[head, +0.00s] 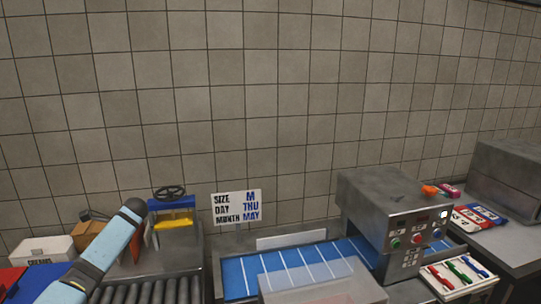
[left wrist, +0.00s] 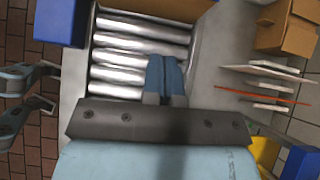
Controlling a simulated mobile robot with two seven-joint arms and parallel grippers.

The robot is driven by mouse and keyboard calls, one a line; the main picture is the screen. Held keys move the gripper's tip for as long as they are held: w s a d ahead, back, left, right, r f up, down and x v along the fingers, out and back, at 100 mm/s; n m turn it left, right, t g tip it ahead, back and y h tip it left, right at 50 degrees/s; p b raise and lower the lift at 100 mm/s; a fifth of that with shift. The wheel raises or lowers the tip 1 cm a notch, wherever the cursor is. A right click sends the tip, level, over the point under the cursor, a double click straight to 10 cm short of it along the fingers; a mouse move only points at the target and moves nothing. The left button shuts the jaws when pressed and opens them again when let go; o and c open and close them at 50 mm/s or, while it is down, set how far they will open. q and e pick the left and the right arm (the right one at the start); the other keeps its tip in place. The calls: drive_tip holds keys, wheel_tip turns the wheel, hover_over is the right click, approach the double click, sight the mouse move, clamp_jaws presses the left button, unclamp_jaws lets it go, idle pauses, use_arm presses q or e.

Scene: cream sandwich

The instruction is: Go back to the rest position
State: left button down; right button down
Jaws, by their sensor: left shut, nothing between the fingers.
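My left gripper (left wrist: 165,60) shows in the left wrist view. Its two blue fingers lie together, shut with nothing between them, over the metal rollers (left wrist: 120,72) of the conveyor. In the head view only my light blue left arm shows at the lower left, in front of the roller conveyor (head: 150,291). I cannot make out its fingertips there. My right gripper is not seen in the head view.
Bins and a cardboard box (head: 88,234) stand at the left. A yellow-and-blue press (head: 174,222) and a sign (head: 237,207) stand behind. A blue belt (head: 236,276) runs under a grey machine (head: 385,205). A marker tray (head: 434,281) lies at the right.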

use_arm(q)
drive_tip(key=s+d+f+n+t+h, duration=0.4)
drive_tip(key=s+d+f, duration=1.3)
drive_tip(key=s, duration=0.3)
drive_tip(key=s+d+r+n+t+h, duration=0.1)
drive_tip(key=s+d+r+n+h, duration=0.15)
drive_tip(key=s, duration=0.65)
drive_tip(key=s+d+r+n+h, duration=0.1)
drive_tip(key=s+d+r+n, duration=0.15)
drive_tip(key=s, duration=0.75)
drive_tip(key=s+d+r+n+t+h, duration=0.1)
drive_tip(key=s+d+r+n, duration=0.2)
drive_tip(key=s, duration=0.6)
drive_tip(key=w+d+f+t+h, duration=0.1)
drive_tip(key=w+d+f+t, duration=0.1)
drive_tip(key=f, duration=0.4)
drive_tip(key=w+d+f+t+h, duration=0.2)
drive_tip(key=w+d+f+t, duration=0.1)
drive_tip(key=f, duration=0.4)
drive_tip(key=shift+w+t, duration=0.5)
drive_tip(key=shift+t, duration=0.6)
drive_tip(key=shift+d, duration=0.1)
